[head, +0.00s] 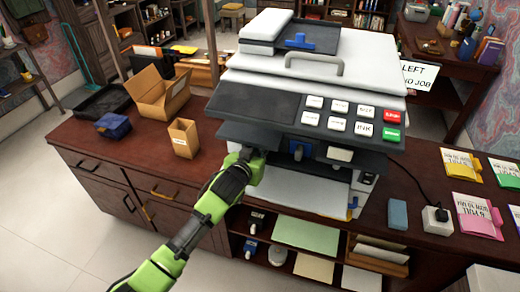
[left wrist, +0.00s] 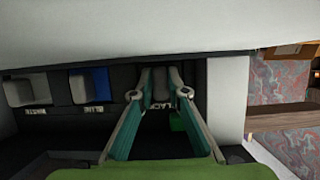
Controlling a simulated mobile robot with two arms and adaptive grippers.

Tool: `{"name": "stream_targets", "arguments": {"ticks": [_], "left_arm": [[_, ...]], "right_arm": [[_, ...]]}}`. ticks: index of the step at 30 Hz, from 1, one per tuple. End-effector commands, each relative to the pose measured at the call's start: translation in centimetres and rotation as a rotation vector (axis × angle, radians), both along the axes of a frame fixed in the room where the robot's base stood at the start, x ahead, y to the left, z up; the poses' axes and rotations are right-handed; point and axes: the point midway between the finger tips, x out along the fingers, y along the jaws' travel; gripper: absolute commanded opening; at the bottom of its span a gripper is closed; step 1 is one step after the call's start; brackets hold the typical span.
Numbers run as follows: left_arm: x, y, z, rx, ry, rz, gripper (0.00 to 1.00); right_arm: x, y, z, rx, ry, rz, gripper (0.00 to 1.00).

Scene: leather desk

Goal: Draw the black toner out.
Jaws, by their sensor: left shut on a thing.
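The printer (head: 325,75) stands on the desk with its front bay open. My left gripper (head: 246,154) reaches into the left end of this bay. In the left wrist view my left gripper (left wrist: 161,84) is shut on the dark grip of the black toner (left wrist: 160,92), still between its neighbours' row and the bay's side wall. A label ending in "LACK" shows beside it, partly covered by a finger. My right gripper is in neither view.
An open carton (head: 158,95), a small box (head: 184,138), a dark blue box (head: 113,125) and a black tray (head: 101,103) stand left of the printer. A blue block (head: 398,213), a white plug adapter (head: 436,220) and several coloured packets lie right.

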Motion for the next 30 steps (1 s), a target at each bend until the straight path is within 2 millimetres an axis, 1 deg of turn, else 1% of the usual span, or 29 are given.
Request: {"name": "stream_targets", "arguments": {"ticks": [1, 6, 30], "left_arm": [[-0.6, 0.2, -0.1, 0.002, 0.008, 0.0, 0.0], [-2.0, 0.7, -0.1, 0.003, 0.01, 0.001, 0.0], [-8.1, 2.6, -0.2, 0.002, 0.01, 0.0, 0.0]], "right_arm": [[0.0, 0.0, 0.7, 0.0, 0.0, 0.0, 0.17], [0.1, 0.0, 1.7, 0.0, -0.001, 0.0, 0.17], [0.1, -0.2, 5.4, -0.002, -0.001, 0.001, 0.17]]}}
